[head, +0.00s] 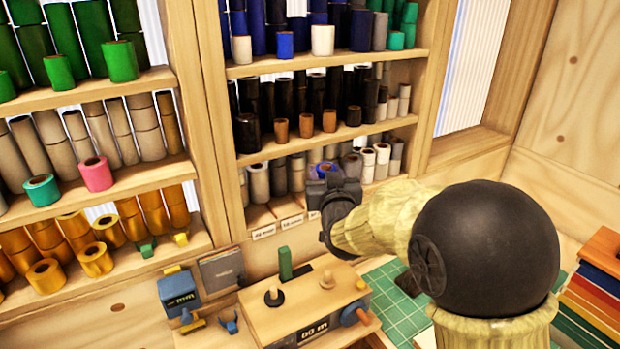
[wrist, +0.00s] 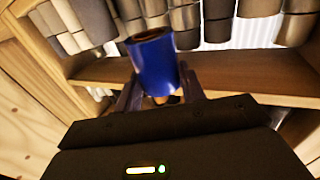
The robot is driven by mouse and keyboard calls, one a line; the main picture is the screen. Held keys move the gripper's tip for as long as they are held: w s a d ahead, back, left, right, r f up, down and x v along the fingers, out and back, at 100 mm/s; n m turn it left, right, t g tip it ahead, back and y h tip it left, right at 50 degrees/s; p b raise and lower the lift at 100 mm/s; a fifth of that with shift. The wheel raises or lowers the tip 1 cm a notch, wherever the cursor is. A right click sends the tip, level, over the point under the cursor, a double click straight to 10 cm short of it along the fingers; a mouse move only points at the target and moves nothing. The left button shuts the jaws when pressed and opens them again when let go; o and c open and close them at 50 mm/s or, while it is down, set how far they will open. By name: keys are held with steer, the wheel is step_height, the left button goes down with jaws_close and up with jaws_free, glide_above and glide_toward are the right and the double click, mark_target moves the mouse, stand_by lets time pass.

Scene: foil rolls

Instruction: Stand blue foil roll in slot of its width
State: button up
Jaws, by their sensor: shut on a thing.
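The blue foil roll (wrist: 155,65) is held between the fingers of my gripper (wrist: 160,92) in the wrist view, with its open top end facing up. It looks slightly tilted in that view. In the head view my gripper (head: 333,190) is in front of the lower middle shelf, and a small part of the blue roll (head: 326,169) shows above it. Slots with small white width labels (head: 291,222) line the bottom shelf's front edge, left of my gripper. The label nearest my gripper is partly hidden, and my arm covers the shelf to its right.
Grey rolls (head: 258,182) stand on the shelf behind my gripper, with white rolls (head: 367,163) to the right. A wooden upright (head: 205,120) divides the shelves on the left. A wooden device (head: 305,300) and a green cutting mat (head: 385,290) lie below on the bench.

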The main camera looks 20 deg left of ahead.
steer(key=w+a+p, duration=0.1)
steer(key=w+a+f+p, duration=0.1)
steer(key=w+a, duration=0.1)
steer(key=w+a+f+p, duration=0.1)
steer(key=a+p, duration=0.1)
steer(key=shift+w+f, duration=0.2)
steer(key=shift+w, duration=0.1)
steer(key=shift+f, duration=0.35)
step_height(320, 180, down, 3)
steer(key=shift+p, duration=1.2)
steer(key=shift+w+a+f+p, duration=0.15)
steer(key=shift+f+p, duration=0.2)
steer(key=shift+p, duration=0.15)
steer(key=shift+f, duration=0.1)
steer(key=shift+f+b, duration=0.2)
steer(key=shift+b, duration=0.15)
